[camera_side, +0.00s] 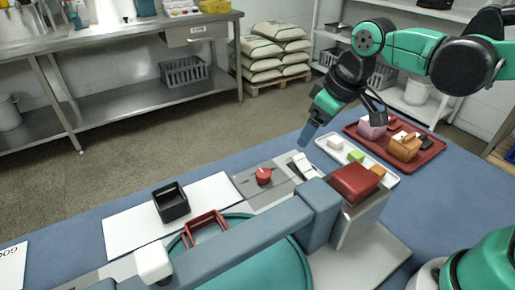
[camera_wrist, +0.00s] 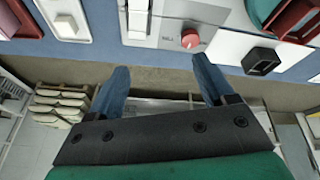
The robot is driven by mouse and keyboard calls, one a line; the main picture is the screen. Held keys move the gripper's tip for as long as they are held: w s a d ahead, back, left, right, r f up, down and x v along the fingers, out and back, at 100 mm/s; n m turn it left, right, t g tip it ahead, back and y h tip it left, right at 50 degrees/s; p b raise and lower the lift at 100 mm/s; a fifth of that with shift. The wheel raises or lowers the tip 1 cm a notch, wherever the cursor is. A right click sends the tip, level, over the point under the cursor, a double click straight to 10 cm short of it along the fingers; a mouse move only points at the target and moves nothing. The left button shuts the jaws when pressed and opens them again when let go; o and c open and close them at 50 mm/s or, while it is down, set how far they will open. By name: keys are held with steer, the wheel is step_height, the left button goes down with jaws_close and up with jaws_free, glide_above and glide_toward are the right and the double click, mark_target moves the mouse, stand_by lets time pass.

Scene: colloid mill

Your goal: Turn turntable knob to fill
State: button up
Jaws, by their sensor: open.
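The red turntable knob (camera_side: 263,176) sits on a grey panel (camera_side: 245,186) on the blue table. It also shows near the top of the wrist view (camera_wrist: 190,38), on the grey strip. A teal round turntable (camera_side: 285,262) lies in front of the panel, partly hidden by a blue-grey beam. My gripper (camera_side: 307,136) is up and to the right of the knob in the side view, apart from it. In the wrist view its two blue fingers (camera_wrist: 160,68) are spread wide with nothing between them. The knob lies beyond the fingertips, nearer the right one. Its setting is too small to read.
White levers (camera_side: 302,165) are right of the knob. A black open box (camera_side: 171,202) stands on a white mat to the left. A white tray (camera_side: 334,155) with coloured blocks and a red tray (camera_side: 425,153) lie right. A red-topped block (camera_side: 355,182) stands nearby.

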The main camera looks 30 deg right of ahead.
mark_target(263, 172)
steer(key=w+a+f+n+g, duration=0.2)
steer(key=w+a+f, duration=0.1)
steer(key=w+a+f+n+g, duration=0.2)
steer(key=w+a+f+n, duration=0.1)
steer(key=shift+w, duration=0.2)
steer(key=shift+a+f, duration=0.2)
steer(key=shift+f, duration=0.45)
step_height(263, 172, down, 5)
steer(key=shift+r, duration=0.1)
jaws_close()
